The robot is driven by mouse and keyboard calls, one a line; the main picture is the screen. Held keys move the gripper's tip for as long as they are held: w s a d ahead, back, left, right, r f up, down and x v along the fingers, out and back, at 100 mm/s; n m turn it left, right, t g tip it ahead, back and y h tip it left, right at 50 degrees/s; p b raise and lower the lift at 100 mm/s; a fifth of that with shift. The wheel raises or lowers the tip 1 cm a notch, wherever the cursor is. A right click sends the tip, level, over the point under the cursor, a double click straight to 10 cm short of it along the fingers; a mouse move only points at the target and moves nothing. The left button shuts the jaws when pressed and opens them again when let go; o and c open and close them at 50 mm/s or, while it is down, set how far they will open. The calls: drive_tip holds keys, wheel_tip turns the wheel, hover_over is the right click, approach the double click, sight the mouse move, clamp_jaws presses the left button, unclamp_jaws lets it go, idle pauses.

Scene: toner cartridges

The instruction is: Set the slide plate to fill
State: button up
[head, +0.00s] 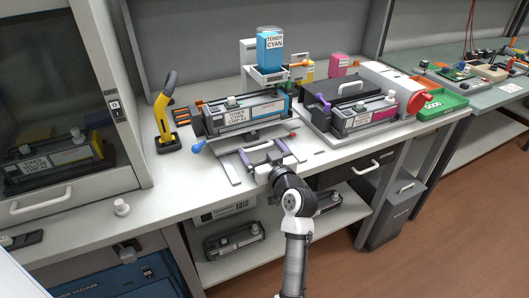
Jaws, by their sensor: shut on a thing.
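The slide plate (226,167) is a flat light-grey plate low at the front of the filling station on the bench. A bracket-like handle (262,149) with a dark purple grip stands at its front. My gripper (270,163) reaches in from the front and is shut on this handle; its fingertips are small and partly hidden. A toner cartridge (245,114) sits above and behind the plate. A cyan toner bottle (270,50) stands upright in the white holder above the cartridge. Any position markings on the plate are too small to read.
A blue knob (198,147) sticks out left of the plate. A yellow-and-black hand tool (164,115) stands further left. Another cartridge unit (362,115) and a green tray (442,104) are to the right. A glass-fronted cabinet (60,80) bounds the left.

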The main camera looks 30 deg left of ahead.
drive_tip(key=shift+w+d+r, duration=0.1)
drive_tip(key=shift+w+d, duration=0.2)
drive_tip(key=shift+d, duration=0.05)
drive_tip(key=o, duration=1.1)
drive_tip(key=shift+s, duration=0.1)
drive_tip(key=b+v, duration=0.3)
drive_tip(key=v, duration=1)
drive_tip(key=shift+s+d, duration=0.1)
drive_tip(key=shift+s, duration=0.25)
